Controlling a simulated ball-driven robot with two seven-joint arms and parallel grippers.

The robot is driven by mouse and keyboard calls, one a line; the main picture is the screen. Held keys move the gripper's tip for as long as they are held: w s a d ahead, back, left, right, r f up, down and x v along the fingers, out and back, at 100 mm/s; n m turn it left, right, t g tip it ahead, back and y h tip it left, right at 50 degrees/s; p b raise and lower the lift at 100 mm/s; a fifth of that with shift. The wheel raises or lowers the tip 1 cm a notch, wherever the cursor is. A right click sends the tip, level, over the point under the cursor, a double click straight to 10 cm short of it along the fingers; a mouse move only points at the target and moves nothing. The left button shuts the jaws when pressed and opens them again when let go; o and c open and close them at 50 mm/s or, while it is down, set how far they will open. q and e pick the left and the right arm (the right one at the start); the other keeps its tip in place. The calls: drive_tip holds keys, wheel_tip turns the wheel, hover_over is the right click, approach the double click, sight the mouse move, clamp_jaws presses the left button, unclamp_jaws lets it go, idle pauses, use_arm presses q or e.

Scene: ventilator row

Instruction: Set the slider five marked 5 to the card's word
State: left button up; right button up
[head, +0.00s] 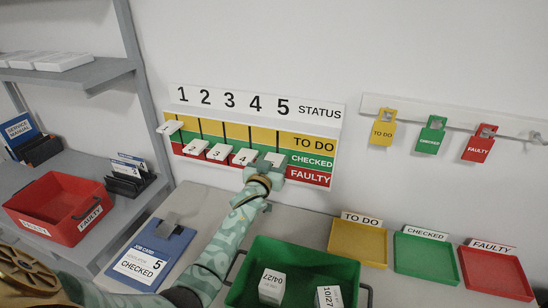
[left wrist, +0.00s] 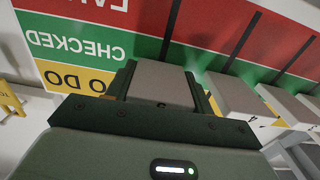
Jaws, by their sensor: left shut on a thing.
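The status board (head: 184,95) on the wall has numbered slots 1 to 5 over yellow TO DO, green CHECKED and red FAULTY bands. The job card (head: 140,266) on a blue clipboard reads 5 CHECKED. My left gripper (head: 268,168) is at column 5, shut on slider five (head: 276,158). In the left wrist view slider five (left wrist: 160,82) sits between the fingers, over the green band, roughly in line with the neighbouring sliders. The fingers partly hide it in the head view. My right gripper is not in view.
Slider four (head: 243,157) is close left of the gripper; sliders three (head: 219,152) and two (head: 196,147) follow. Slider one (head: 170,128) sits higher, at yellow. A green crate (head: 318,252) with white boxes stands below the arm. Coloured tags (head: 431,137) hang at right.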

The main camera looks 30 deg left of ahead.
use_arm(q)
drive_tip(key=shift+f, duration=0.2)
drive_tip(key=o, duration=1.4)
drive_tip(key=p+v, duration=0.3)
drive_tip(key=v, duration=1.3)
drive_tip(key=shift+s, duration=0.2)
